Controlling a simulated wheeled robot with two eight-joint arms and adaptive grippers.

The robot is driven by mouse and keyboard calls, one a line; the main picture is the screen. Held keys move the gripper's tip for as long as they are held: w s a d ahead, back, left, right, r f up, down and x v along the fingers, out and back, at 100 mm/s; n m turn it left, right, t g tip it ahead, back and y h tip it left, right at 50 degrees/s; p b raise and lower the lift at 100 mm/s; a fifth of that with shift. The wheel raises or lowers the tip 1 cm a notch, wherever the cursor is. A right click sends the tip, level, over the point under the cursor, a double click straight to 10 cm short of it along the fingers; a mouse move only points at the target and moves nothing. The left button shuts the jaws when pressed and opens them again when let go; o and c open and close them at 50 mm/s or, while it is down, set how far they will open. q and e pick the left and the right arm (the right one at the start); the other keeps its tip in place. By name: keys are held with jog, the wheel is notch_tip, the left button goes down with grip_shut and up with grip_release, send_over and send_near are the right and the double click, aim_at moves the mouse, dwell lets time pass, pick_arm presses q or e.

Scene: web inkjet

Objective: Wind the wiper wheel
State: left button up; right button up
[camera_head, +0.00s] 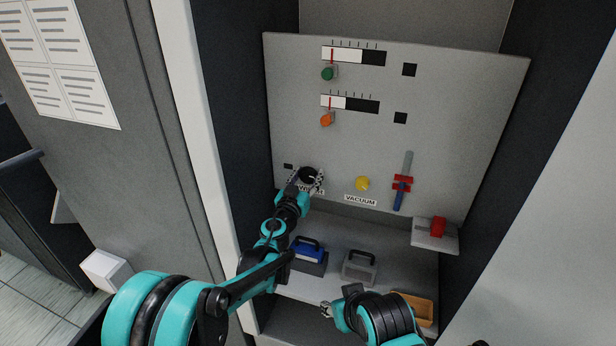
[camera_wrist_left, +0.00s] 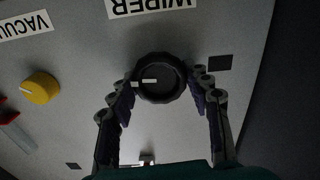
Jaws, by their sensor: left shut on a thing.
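The wiper wheel (camera_head: 307,173) is a round black knob at the lower left of the grey panel. In the left wrist view the wheel (camera_wrist_left: 160,78) has a white pointer mark directed left, and the WIPER label (camera_wrist_left: 152,6) is upside down at the top. My left gripper (camera_head: 309,181) is at the panel, its fingers on either side of the wheel and shut on it. It partly hides the wheel and its label in the head view. My right gripper (camera_head: 328,309) is low in front of the shelf, small and partly seen, away from the wheel.
A yellow vacuum knob (camera_head: 362,184) and a red-and-blue lever (camera_head: 402,185) are right of the wheel. Green (camera_head: 327,74) and orange (camera_head: 326,120) knobs sit above. A blue-topped case (camera_head: 309,254), a grey case (camera_head: 359,268) and an orange tray (camera_head: 416,308) are below.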

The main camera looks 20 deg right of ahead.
pick_arm(q)
jog(key=n, duration=0.7)
jog(key=shift+f, duration=0.1)
jog(key=n, duration=0.4)
jog(key=shift+a+n, duration=0.1)
jog(key=shift+n, duration=1.8)
jog(key=o, duration=1.2)
jog(key=shift+w, duration=0.1)
jog(key=shift+c, duration=0.2)
jog(key=v, duration=1.2)
